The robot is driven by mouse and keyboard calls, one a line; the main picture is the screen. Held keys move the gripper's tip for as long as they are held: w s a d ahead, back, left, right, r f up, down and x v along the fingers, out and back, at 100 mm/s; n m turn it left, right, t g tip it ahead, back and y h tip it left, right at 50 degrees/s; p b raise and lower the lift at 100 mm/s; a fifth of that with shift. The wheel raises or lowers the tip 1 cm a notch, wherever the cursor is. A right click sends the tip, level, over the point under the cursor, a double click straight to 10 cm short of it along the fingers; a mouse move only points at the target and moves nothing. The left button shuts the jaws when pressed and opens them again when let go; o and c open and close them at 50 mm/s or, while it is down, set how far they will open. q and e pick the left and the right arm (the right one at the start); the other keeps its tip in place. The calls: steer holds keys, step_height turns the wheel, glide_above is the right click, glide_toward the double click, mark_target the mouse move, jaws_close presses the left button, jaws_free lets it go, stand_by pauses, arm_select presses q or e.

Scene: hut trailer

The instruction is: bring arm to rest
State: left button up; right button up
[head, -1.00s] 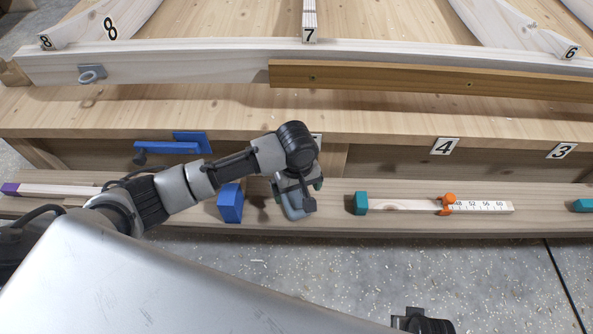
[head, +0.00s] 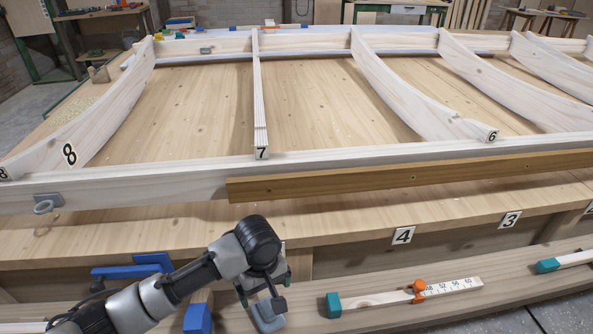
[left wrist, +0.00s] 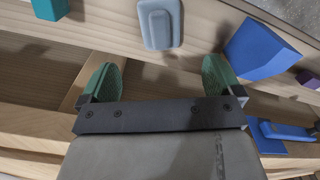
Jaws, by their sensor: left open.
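My left arm (head: 165,290) comes in from the lower left of the head view. Its gripper (head: 262,300) hangs over the low wooden shelf at the front of the bench. In the left wrist view the two green-padded fingers (left wrist: 160,82) stand wide apart with nothing between them. A grey-blue block (left wrist: 160,24) lies beyond the fingertips, apart from them. It also shows just below the gripper in the head view (head: 268,318). My right gripper does not show.
A teal-ended measuring stick (head: 390,299) with an orange slider lies to the right. The bench (head: 190,235) bears a large ribbed wooden frame (head: 330,165).

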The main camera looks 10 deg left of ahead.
arm_select(q)
steer(key=s+d+f+m+t+h, duration=0.2)
steer(key=s+d+m+h, duration=0.15)
steer(key=s+m, duration=0.45)
steer(key=s+a+m+t+y, duration=0.1)
steer(key=s+a+m+y, duration=0.15)
steer(key=s+a, duration=0.95)
step_height(320, 180, down, 25)
steer(key=s+d, duration=0.1)
steer(key=s, duration=0.1)
steer(key=s+a+g+y+p, duration=0.1)
steer(key=s+a+g+p, duration=0.1)
steer(key=s+p, duration=1.4)
steer(key=shift+a+r, duration=0.25)
steer(key=shift+a, duration=0.1)
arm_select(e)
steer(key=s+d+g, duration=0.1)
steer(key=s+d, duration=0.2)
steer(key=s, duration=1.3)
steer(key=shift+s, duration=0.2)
